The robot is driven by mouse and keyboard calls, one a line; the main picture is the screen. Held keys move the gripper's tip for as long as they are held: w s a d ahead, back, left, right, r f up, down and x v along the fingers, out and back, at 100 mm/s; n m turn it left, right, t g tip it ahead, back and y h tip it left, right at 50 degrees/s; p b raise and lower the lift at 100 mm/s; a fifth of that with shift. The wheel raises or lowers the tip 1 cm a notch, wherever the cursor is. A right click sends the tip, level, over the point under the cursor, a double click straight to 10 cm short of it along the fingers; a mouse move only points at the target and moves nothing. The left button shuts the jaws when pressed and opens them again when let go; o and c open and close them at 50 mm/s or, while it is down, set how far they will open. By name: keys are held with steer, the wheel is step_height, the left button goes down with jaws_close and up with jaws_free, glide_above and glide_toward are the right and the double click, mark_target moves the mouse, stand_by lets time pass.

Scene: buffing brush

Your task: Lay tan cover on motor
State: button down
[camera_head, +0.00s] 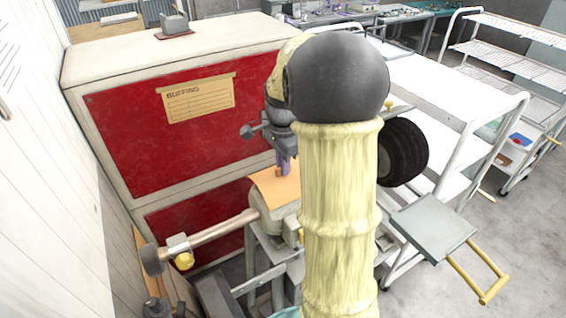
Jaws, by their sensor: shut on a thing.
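The tan cover (268,187) is a thin orange-tan sheet over the top of the grey-white motor (274,223). My gripper (283,170), with purple fingers, points down at the cover's upper edge and is shut on it. The cover looks very close to the motor's top. Whether it rests fully on the motor or is still partly held up, I cannot tell. My own yellow-sleeved arm hides the motor's right side and the cover's right edge.
A shaft (215,231) runs left from the motor to a dark end wheel (152,260). A black brush wheel (403,152) is right of my arm. A red-fronted cabinet (180,130) stands close behind. A white cart (440,95) and a grey plate (433,224) are at right.

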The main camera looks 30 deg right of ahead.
steer(key=shift+f, duration=0.25)
steer(key=c, duration=1.5)
jaws_free()
steer(key=shift+c, duration=0.2)
steer(key=shift+r, duration=0.6)
step_height(320, 180, up, 12)
steer(key=b, duration=0.1)
steer(key=shift+b, duration=0.3)
